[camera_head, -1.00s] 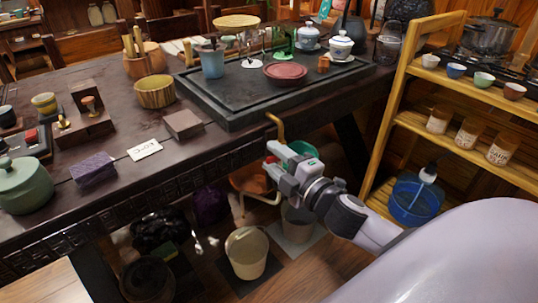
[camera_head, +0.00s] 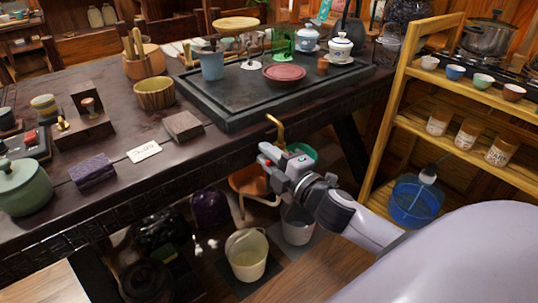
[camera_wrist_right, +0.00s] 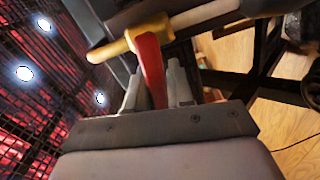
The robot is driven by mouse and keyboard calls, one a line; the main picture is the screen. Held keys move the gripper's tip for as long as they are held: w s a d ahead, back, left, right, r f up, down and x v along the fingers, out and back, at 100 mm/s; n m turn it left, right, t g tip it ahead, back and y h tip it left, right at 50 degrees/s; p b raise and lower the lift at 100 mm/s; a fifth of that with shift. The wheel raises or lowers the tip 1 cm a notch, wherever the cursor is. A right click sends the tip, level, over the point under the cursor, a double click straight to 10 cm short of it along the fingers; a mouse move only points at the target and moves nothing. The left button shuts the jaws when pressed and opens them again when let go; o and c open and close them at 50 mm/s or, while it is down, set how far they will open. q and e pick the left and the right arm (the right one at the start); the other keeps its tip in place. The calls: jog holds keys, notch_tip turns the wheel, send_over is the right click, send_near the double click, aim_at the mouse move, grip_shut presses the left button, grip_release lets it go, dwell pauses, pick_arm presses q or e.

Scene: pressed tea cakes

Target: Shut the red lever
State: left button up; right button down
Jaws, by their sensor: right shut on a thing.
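The red lever (camera_wrist_right: 152,68) stands between the fingers of my right gripper in the right wrist view, joined to a yellow brass pipe (camera_wrist_right: 118,47). My right gripper (camera_wrist_right: 156,92) is shut on the lever. In the head view, the brass spout (camera_head: 275,127) curves up at the front edge of the tea table. My right gripper (camera_head: 266,158) is just below it, and it hides most of the lever there. My left gripper is in neither view.
The dark tea table (camera_head: 215,150) fills the left and middle, with a black tea tray (camera_head: 235,120) on it. A wooden shelf (camera_head: 398,80) with cups and jars is at right.

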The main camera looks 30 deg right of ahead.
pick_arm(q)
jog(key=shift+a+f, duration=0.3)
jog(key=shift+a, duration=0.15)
pick_arm(e)
jog(key=shift+f+n, duration=0.45)
jog(key=shift+n, duration=0.75)
jog(key=c, duration=1.1)
grip_release()
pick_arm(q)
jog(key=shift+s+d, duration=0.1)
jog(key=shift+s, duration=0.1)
pick_arm(e)
jog(key=shift+s+p, duration=0.3)
jog(key=shift+s, duration=0.3)
jog(key=shift+s+d, duration=0.15)
jog(key=shift+s, duration=1.35)
jog(key=shift+s+d, duration=0.1)
jog(key=shift+s, duration=1.4)
